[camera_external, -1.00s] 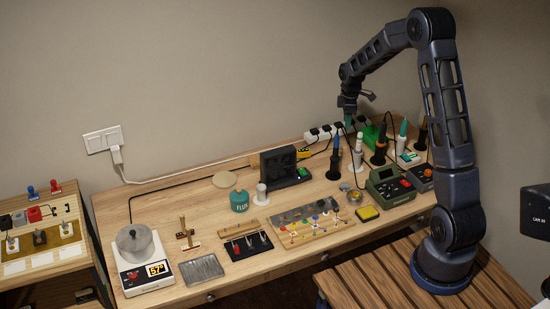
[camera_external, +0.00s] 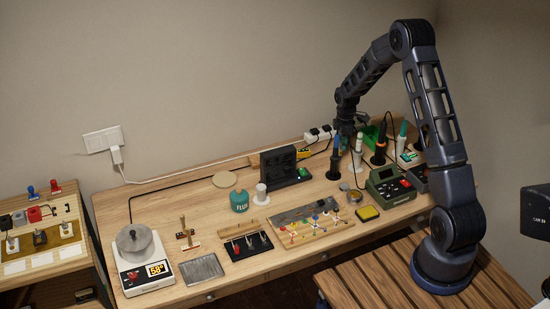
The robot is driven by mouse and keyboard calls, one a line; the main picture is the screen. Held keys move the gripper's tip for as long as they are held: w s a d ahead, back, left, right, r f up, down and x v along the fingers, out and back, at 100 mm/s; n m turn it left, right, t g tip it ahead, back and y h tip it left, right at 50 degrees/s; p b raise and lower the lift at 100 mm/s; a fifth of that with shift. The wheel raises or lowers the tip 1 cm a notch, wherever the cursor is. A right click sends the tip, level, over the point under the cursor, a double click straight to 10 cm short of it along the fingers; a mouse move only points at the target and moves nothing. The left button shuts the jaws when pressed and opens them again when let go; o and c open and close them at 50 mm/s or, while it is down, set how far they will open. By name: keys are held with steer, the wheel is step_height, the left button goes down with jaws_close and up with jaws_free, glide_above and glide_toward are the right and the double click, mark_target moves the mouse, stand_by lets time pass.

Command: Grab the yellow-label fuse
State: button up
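I cannot pick out the yellow-label fuse for certain; details are too small here. A wooden board (camera_external: 343,228) with several small coloured parts, some yellow, lies at the front middle of the workbench. My gripper (camera_external: 344,131) hangs down over the back right of the bench, close to the blue-handled iron (camera_external: 336,158) and the power strip. Its fingers are small and dark, and I cannot see whether they are open or touch anything.
Upright irons and a green soldering station (camera_external: 385,190) crowd the right side. A black box fan (camera_external: 278,169), a flux jar (camera_external: 239,201) and a white spool (camera_external: 262,194) stand mid-bench. A scale with a pot (camera_external: 150,277) is at left. Bare wood shows at back left.

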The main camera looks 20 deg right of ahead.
mark_target(341, 151)
steer(key=f, duration=0.5)
steer(key=shift+s+a, duration=0.1)
steer(key=shift+a, duration=0.3)
steer(key=shift+r, duration=0.1)
jaws_close()
